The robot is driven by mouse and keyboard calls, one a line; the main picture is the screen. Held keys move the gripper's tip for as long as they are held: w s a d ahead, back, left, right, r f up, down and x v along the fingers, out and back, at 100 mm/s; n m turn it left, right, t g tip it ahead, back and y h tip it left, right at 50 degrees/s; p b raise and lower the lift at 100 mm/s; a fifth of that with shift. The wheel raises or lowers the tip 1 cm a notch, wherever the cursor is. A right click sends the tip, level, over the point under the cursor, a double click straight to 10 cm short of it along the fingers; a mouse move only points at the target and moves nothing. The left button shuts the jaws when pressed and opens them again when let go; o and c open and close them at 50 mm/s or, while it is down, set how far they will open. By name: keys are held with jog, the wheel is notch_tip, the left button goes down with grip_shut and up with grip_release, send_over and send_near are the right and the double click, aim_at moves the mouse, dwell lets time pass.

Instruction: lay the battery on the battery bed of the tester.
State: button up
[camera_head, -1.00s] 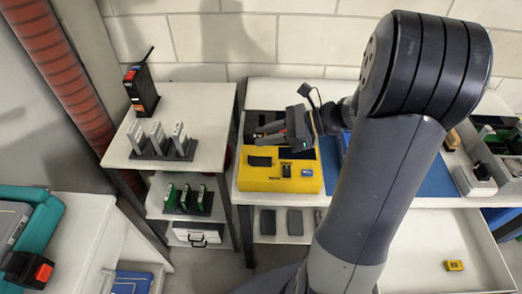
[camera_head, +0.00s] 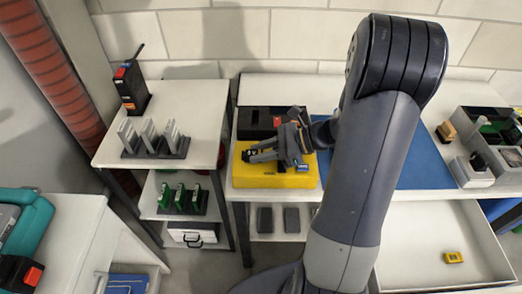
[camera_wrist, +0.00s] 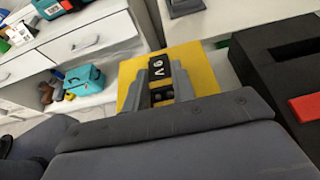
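The yellow tester (camera_head: 275,181) sits at the front left of the white workbench and also shows in the wrist view (camera_wrist: 203,62). My gripper (camera_head: 252,152) points left, low over the tester's top. In the wrist view its two grey fingers (camera_wrist: 160,82) stand against both sides of a black battery marked 9V (camera_wrist: 157,70), with its round terminals toward the camera. The gripper appears shut on it. In the head view the gripper covers the battery bed and most of the battery. I cannot tell whether the battery touches the bed.
A black box with a red patch (camera_head: 257,123) stands close behind the tester. A blue mat (camera_head: 427,165) lies to the right, with bins beyond it. A rack of grey modules (camera_head: 155,150) stands on the left table. An open drawer (camera_head: 420,235) holds a small yellow object (camera_head: 453,257).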

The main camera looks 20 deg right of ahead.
jog(key=o, duration=0.4)
jog(key=shift+r, duration=0.15)
jog(key=shift+d+r, duration=0.15)
jog(key=p+v, duration=0.1)
jog(key=v, duration=1)
jog(key=shift+s+d+r, duration=0.1)
jog(key=shift+s+d, duration=0.05)
jog(key=shift+d, duration=0.2)
